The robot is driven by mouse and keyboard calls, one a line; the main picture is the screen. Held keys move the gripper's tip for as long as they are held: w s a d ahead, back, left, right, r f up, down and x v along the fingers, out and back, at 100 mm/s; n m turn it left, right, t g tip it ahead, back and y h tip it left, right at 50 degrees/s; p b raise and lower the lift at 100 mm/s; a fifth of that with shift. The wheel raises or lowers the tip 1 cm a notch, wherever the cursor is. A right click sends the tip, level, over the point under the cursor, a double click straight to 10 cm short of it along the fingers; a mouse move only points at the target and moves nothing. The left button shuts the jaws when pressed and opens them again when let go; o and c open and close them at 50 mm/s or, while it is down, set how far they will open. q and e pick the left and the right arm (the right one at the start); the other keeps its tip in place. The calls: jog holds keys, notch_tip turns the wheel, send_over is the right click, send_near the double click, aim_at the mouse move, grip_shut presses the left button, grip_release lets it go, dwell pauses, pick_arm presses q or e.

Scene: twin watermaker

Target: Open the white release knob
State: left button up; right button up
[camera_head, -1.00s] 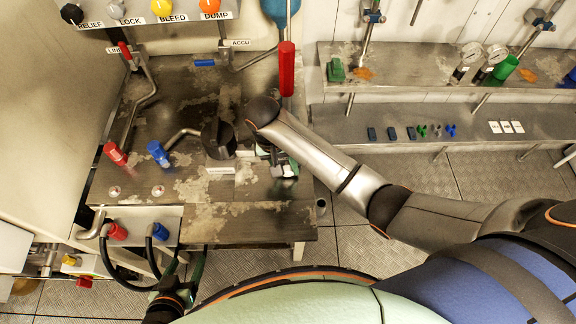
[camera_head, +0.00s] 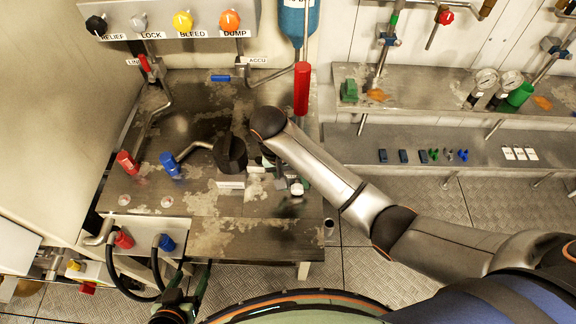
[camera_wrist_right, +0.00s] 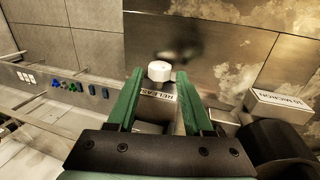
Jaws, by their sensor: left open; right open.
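The white release knob (camera_wrist_right: 159,70) is a small round white cap beside a label plate reading RELEASE (camera_wrist_right: 158,96) in the right wrist view. My right gripper (camera_wrist_right: 160,84) is open, its green fingers to either side of the knob's line, with the knob at about their tips. I cannot tell whether they touch it. In the head view the knob (camera_head: 297,189) shows on the worktable just past my right wrist, which hides most of that gripper. My left gripper (camera_head: 201,284) shows partly at the bottom left, below the table's front edge, away from the knob.
Red (camera_head: 128,163) and blue (camera_head: 170,164) handles stand on the worktable's left. A shelf with gauges (camera_head: 486,82) is at the right.

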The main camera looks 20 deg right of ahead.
jog(key=shift+v, duration=1)
jog(key=v, duration=0.8)
